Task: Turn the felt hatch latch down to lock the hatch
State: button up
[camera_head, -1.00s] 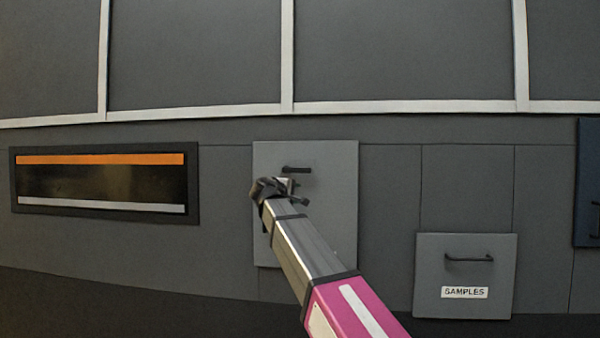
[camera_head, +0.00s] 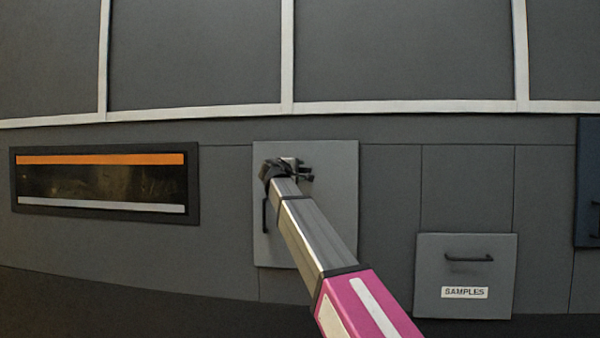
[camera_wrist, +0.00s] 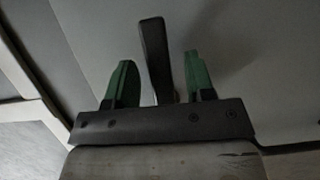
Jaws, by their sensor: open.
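The hatch (camera_head: 325,215) is a flat light-grey panel on the dark wall, in the middle of the head view. My gripper (camera_head: 291,170) is in front of its upper part and hides the latch there. In the wrist view the latch (camera_wrist: 154,50) is a dark bar standing between the two green fingers of my gripper (camera_wrist: 160,57). The fingers are open, with a gap showing on both sides of the bar. The bar sits nearer the right finger at its base.
A dark vertical handle (camera_head: 265,215) is on the hatch's left side. A grey samples drawer (camera_head: 440,280) with a black handle is low to the right. A dark window panel (camera_head: 100,182) with an orange strip is at the left. A dark blue unit (camera_head: 588,180) is at the right edge.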

jog(key=shift+w+d, duration=0.35)
jog(key=shift+w, duration=0.25)
grip_shut()
